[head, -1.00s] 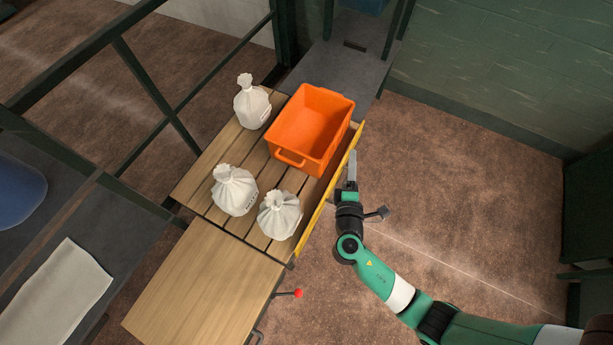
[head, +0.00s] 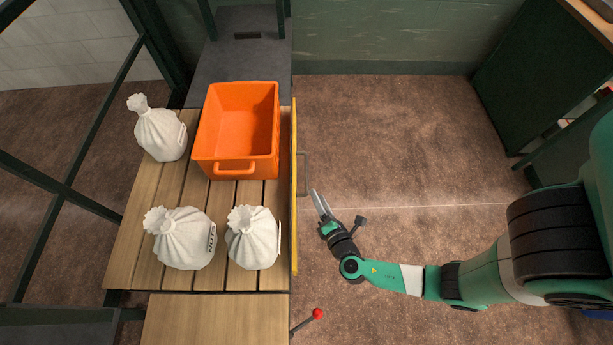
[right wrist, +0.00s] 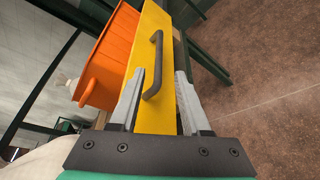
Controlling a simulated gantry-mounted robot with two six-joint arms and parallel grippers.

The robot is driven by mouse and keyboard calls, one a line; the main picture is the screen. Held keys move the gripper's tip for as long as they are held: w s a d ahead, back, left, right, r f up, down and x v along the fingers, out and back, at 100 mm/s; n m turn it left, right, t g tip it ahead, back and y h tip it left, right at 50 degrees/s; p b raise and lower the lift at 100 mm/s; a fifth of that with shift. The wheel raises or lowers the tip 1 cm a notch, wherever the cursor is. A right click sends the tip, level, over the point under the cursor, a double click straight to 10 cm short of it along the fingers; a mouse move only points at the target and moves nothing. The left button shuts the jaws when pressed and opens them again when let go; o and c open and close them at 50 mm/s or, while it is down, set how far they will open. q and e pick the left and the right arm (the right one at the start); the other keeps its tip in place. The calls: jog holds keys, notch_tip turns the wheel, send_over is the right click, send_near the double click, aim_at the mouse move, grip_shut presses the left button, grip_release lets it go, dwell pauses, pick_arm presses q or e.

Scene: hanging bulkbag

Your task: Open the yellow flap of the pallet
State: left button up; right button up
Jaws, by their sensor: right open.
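The yellow flap (head: 294,240) stands upright along the right edge of the wooden slatted pallet (head: 125,245). Its dark bar handle (head: 304,174) sticks out on the outer side. In the right wrist view the flap (right wrist: 155,75) lies ahead, and the handle (right wrist: 155,65) shows between and beyond my fingers. My right gripper (head: 317,200) is open and empty, just right of the flap and a little nearer than the handle. Its two fingers (right wrist: 157,100) point toward the flap, and I see no grip on the handle. My left gripper is not in view.
An orange crate (head: 202,150) and several white sacks (head: 252,240) stand on the pallet. A red-knobbed lever (head: 318,314) sticks out near the front wooden board (head: 215,320). The brown floor (head: 400,150) right of the flap is clear.

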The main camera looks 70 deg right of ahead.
aim_at(307, 174)
jog(key=b+x, duration=0.6)
jog(key=x, duration=0.5)
jog(key=shift+r, duration=0.1)
jog(key=shift+c, duration=0.3)
grip_shut()
dwell(0.8)
